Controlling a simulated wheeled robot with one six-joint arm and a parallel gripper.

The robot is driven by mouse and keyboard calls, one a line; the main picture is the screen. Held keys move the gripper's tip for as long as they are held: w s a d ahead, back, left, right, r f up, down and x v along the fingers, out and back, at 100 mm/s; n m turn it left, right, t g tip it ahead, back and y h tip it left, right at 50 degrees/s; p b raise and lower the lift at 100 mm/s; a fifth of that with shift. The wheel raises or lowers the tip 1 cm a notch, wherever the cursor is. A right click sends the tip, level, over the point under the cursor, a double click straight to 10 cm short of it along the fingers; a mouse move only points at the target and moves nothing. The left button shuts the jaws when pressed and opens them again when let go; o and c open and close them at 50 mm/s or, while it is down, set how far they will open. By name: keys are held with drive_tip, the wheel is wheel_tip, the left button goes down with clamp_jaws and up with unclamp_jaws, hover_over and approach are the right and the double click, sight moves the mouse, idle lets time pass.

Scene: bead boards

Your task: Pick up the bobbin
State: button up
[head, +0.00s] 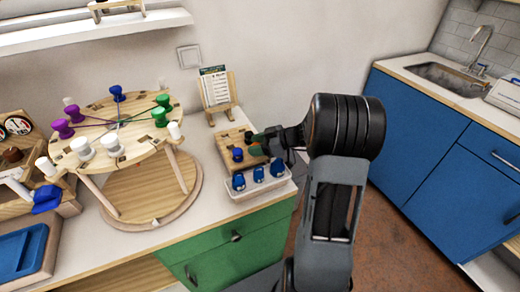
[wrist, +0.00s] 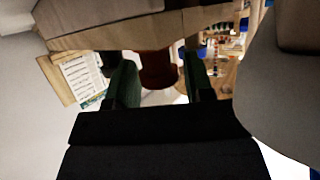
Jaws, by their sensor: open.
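In the wrist view a dark reddish-brown bobbin (wrist: 158,70) shows between the two fingers of my gripper (wrist: 160,78). A blue bobbin (head: 237,154) stands on that block.
A white tray (head: 262,188) with blue bobbins sits in front of the block. A round wooden stand (head: 95,118) with purple, green, white and blue bobbins stands to the left. A card on a wooden holder (head: 217,92) stands behind. Blue cabinets (head: 420,135) are at right.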

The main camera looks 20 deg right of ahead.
drive_tip(key=shift+c, duration=0.4)
drive_tip(key=c, duration=0.6)
drive_tip(key=shift+r, duration=0.15)
